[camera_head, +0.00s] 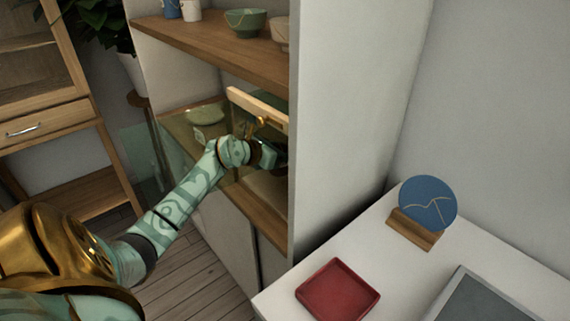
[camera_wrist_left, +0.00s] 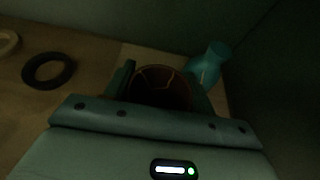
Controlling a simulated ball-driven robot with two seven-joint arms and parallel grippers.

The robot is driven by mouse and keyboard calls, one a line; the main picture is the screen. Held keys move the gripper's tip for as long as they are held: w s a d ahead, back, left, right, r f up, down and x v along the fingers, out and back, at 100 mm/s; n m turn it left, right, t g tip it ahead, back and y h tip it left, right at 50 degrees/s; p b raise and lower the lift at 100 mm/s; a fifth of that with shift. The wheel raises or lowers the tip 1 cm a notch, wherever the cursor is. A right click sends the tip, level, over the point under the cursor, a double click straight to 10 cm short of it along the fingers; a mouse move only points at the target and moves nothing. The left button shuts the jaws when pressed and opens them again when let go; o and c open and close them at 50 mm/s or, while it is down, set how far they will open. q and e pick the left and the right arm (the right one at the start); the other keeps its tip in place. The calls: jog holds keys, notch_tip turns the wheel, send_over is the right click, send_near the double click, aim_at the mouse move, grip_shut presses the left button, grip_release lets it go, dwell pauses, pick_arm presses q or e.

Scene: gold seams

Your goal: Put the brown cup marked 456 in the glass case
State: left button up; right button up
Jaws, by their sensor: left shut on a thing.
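My left gripper (camera_head: 272,158) reaches into the glass-fronted compartment of the white and wood cabinet, the glass case (camera_head: 262,222). Its fingers (camera_wrist_left: 160,88) are shut on a dark brown cup (camera_wrist_left: 162,86) with pale seams, seen from above in the left wrist view. In the head view the cup is hidden behind the gripper and the cabinet's side wall. No number can be read on it. I cannot tell whether the cup touches the case floor. A glass panel (camera_head: 145,160) stands out at the case's left. My right gripper is not in view.
Inside the case, a teal vase (camera_wrist_left: 212,62) stands close right of the cup, and a dark ring-shaped piece (camera_wrist_left: 48,70) lies left. A green dish (camera_head: 205,115) sits farther left. The upper shelf (camera_head: 215,45) holds a green bowl (camera_head: 246,22). A red tray (camera_head: 337,290) is outside.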

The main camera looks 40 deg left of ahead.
pick_arm(q)
notch_tip(320, 180, down, 4)
jog(key=shift+r+b, duration=0.1)
jog(key=shift+b, duration=0.95)
jog(key=shift+r, duration=0.2)
jog(key=shift+f, duration=0.15)
jog(key=o, duration=1.1)
